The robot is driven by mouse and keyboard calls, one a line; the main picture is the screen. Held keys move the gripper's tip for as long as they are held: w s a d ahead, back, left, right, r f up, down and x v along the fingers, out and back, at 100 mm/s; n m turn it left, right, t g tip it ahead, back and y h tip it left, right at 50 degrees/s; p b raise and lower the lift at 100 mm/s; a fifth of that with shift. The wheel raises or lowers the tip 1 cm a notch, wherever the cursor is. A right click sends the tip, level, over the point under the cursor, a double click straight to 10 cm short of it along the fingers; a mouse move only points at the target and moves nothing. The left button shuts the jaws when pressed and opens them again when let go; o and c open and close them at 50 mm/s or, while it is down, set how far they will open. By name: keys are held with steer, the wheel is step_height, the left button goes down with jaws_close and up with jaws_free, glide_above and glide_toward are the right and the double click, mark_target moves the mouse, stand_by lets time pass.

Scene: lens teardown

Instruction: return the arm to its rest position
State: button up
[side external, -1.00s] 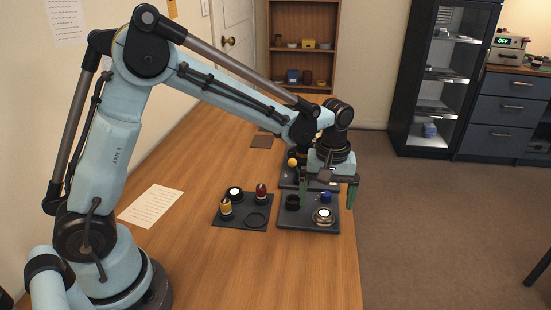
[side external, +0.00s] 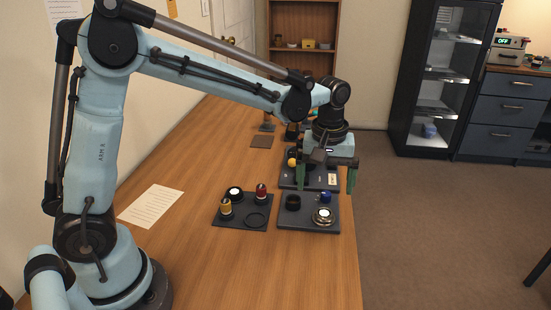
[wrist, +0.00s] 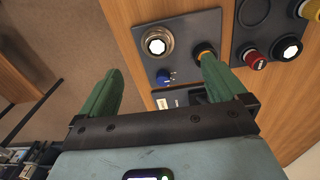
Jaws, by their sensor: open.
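My gripper (side external: 326,178) hangs above the dark trays near the right edge of the table. Its two green fingers are spread wide with nothing between them. They also show apart in the wrist view (wrist: 162,78). My arm reaches across the table from the left. The front right tray (side external: 310,226) holds a metal-rimmed lens part (side external: 323,216), a small blue piece (side external: 326,197) and a black ring part (side external: 292,203). In the wrist view the lens part (wrist: 157,42) and blue piece (wrist: 163,77) lie beyond the fingers. My gripper partly hides the rear tray (side external: 290,182).
The left tray (side external: 233,222) holds a yellow piece (side external: 225,207), a red piece (side external: 261,191), a white-topped part and a thin ring. A paper sheet (side external: 151,205) lies near the wall. The front of the table (side external: 270,275) is clear. A shelf and cabinet stand beyond.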

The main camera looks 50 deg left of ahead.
steer(key=s+a+r+m+t, duration=0.2)
steer(key=s+m+t, duration=0.1)
steer(key=s, duration=0.3)
steer(key=s+a+r+m+t, duration=0.2)
steer(key=s+a+m+t, duration=0.1)
steer(key=s+m, duration=0.2)
steer(key=s, duration=0.2)
steer(key=shift+s+a+m+t, duration=0.15)
steer(key=shift+s+m+t, duration=0.15)
steer(key=shift+t, duration=0.1)
